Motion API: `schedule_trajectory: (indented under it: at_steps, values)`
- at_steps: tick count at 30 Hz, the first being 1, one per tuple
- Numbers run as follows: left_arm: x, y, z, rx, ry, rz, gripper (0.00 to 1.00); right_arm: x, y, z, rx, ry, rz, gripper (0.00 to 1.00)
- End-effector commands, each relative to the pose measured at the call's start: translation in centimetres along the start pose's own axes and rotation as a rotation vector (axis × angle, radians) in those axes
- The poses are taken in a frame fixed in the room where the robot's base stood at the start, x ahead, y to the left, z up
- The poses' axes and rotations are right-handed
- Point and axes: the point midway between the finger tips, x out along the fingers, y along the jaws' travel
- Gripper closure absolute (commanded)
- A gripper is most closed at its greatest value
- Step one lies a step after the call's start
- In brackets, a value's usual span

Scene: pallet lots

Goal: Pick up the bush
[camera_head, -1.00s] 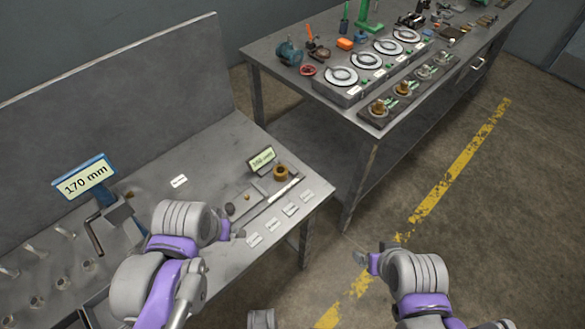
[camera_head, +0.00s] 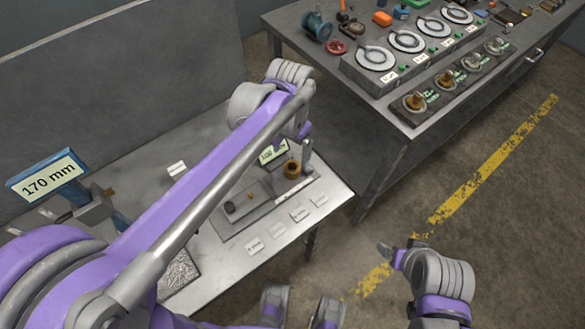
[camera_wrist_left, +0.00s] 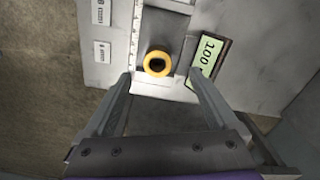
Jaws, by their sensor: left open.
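The bush, a brass-coloured ring (camera_head: 292,169), stands on the left bench beside a small green display. In the left wrist view the bush (camera_wrist_left: 157,64) shows from above with a dark hole, just past and between the fingertips. My left gripper (camera_head: 305,149) is above it at the far end of the bench; the wrist view shows its two fingers (camera_wrist_left: 160,76) apart with nothing between them. I cannot tell the exact height gap. My right gripper (camera_head: 390,253) is over the floor in front of the bench, away from the bush; its jaw opening is unclear.
The green display (camera_wrist_left: 208,52) stands close beside one finger. A metal ruler (camera_wrist_left: 135,35) and white labels (camera_head: 299,214) lie near the bush. A 170 mm sign (camera_head: 48,178) is at the left. A second bench (camera_head: 400,115) with dials stands behind right.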

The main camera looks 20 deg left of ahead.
Motion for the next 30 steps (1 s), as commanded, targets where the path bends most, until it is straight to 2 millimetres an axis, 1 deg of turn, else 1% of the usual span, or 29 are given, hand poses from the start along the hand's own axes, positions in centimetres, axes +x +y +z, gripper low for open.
schedule_trajectory:
  at_steps: [7, 10, 13, 19, 20, 24, 26, 27, 29, 30]
  values:
    - [3.4, 0.5, -0.1, 0.0, 0.001, 0.0, 0.08, 0.3, 0.0, 0.2, 0.0, -0.001, 0.0, 0.11]
    - [4.6, 0.4, -0.1, -0.001, 0.001, 0.0, 0.08, 0.5, 0.0, 0.3, 0.0, -0.002, 0.0, 0.11]
    - [5.2, 0.4, -0.1, -0.001, 0.001, 0.0, 0.08, 0.5, 0.0, 0.3, 0.0, -0.002, 0.0, 0.11]
    - [5.2, 0.4, -0.1, -0.001, 0.001, 0.0, 0.08, 0.5, 0.0, 0.3, 0.0, -0.002, 0.0, 0.11]
    - [5.2, 0.4, -0.1, -0.001, 0.001, 0.0, 0.1, 0.5, 0.0, 0.3, 0.0, -0.002, 0.0, 0.11]
    - [5.2, 0.4, 0.0, -0.001, 0.001, 0.0, 0.35, 0.5, 0.0, 0.3, 0.0, -0.002, 0.0, 0.11]
    - [5.2, 0.4, 0.0, -0.001, 0.001, 0.0, 0.46, 0.5, 0.0, 0.3, 0.0, -0.002, 0.0, 0.11]
    - [5.1, 0.4, 0.0, -0.001, 0.001, 0.0, 0.53, 0.5, 0.0, 0.3, 0.0, -0.002, 0.0, 0.11]
    - [5.1, 0.4, 0.0, -0.001, 0.001, 0.0, 0.64, 0.5, 0.0, 0.3, 0.0, -0.002, 0.0, 0.11]
    - [5.1, 0.4, 0.0, -0.001, 0.001, 0.0, 0.71, 0.5, 0.0, 0.3, 0.0, -0.002, 0.0, 0.11]
